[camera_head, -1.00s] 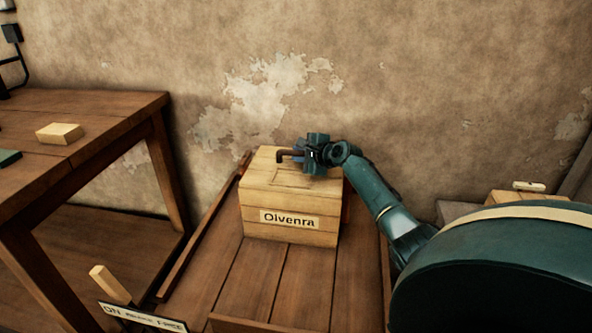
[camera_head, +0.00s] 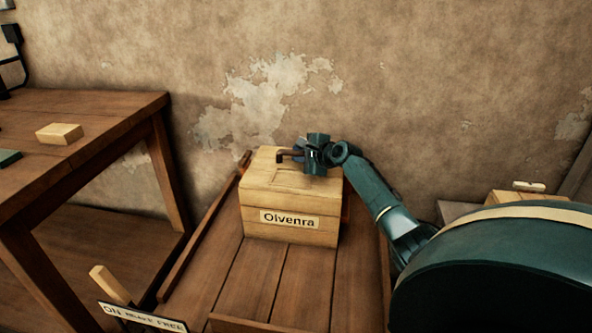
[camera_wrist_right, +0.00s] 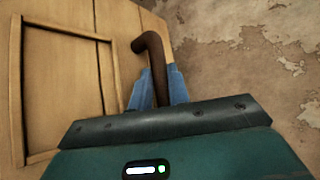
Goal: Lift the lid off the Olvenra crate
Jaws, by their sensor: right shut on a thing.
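The Olvenra crate (camera_head: 290,232) is a pale wooden box with a name label on its front. It stands on a brown slatted wooden surface. Its lid (camera_head: 262,178) is on top and also shows in the right wrist view (camera_wrist_right: 65,85), with a raised rectangular frame. A dark brown bent handle (camera_wrist_right: 152,55) rises at the lid's far side. My right gripper (camera_head: 308,156) is above the back right of the lid, its blue fingers (camera_wrist_right: 158,88) shut on the handle. Whether the lid is seated or slightly raised I cannot tell. My left gripper is not in view.
A wooden table (camera_head: 90,115) at left holds a pale block (camera_head: 60,133). The slatted surface (camera_head: 250,285) has raised side rails and is bare in front of the crate. A sign (camera_head: 142,317) and a wooden peg (camera_head: 110,283) stand at front left. A wall rises behind.

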